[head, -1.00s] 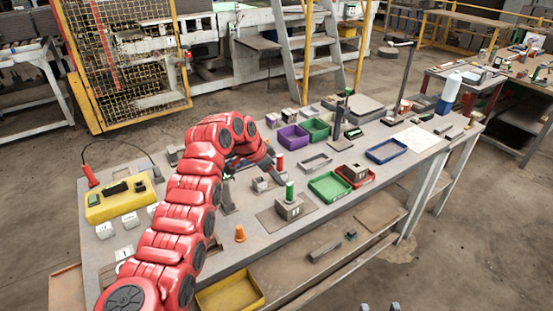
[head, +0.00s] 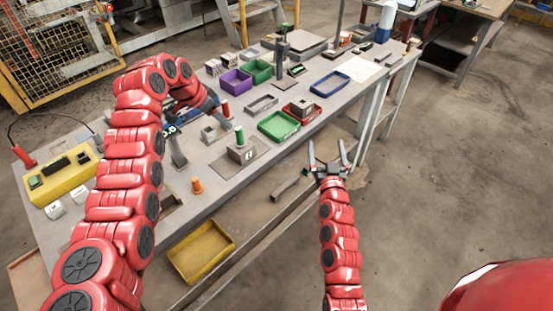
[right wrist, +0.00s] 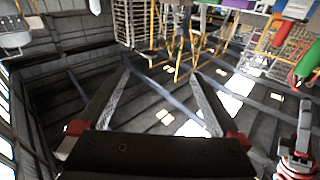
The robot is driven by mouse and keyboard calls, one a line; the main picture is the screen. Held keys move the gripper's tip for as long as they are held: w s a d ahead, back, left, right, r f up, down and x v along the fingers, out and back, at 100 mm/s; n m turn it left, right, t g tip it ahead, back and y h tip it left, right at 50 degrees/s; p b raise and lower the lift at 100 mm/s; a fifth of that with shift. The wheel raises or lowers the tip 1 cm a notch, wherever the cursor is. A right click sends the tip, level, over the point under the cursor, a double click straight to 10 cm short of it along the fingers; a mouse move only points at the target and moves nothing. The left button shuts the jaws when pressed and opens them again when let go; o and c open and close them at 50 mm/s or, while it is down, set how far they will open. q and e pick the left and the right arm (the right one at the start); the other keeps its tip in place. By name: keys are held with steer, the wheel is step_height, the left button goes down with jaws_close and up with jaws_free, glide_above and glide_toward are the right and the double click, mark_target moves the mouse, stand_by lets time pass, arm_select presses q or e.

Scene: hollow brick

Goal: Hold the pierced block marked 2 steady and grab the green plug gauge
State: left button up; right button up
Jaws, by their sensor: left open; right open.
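The pierced block marked 2 (head: 241,155) sits on a grey plate on the workbench, with the green plug gauge (head: 239,136) standing upright in its top. My left gripper (head: 221,122) is just behind and left of the block, close to a red plug (head: 225,108); it points down and its fingers are partly hard to make out. It looks open and apart from the block. My right gripper (head: 328,157) is open and empty, in front of the bench's near edge and to the right of the block. Its spread jaws also show in the right wrist view (right wrist: 165,100).
A green tray (head: 262,125) and a red tray (head: 284,110) lie right of the block. A yellow tray (head: 179,262) is on the lower shelf. Purple and blue trays lie further back.

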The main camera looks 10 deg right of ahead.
steer(key=w+a+f+n+g+y, duration=0.2)
steer(key=w+a+n+g+y, duration=0.15)
steer(key=a+y, duration=0.3)
steer(key=n+g+y, duration=0.5)
steer(key=n, duration=0.2)
glide_toward(241, 149)
steer(key=shift+m, duration=0.35)
steer(key=x, duration=0.4)
steer(key=d+f+x, duration=0.1)
steer(key=x, duration=0.7)
steer(key=shift+w+d+f, duration=0.1)
steer(key=shift+w+f, duration=0.15)
steer(key=shift+w, duration=0.1)
steer(key=shift+h, duration=0.25)
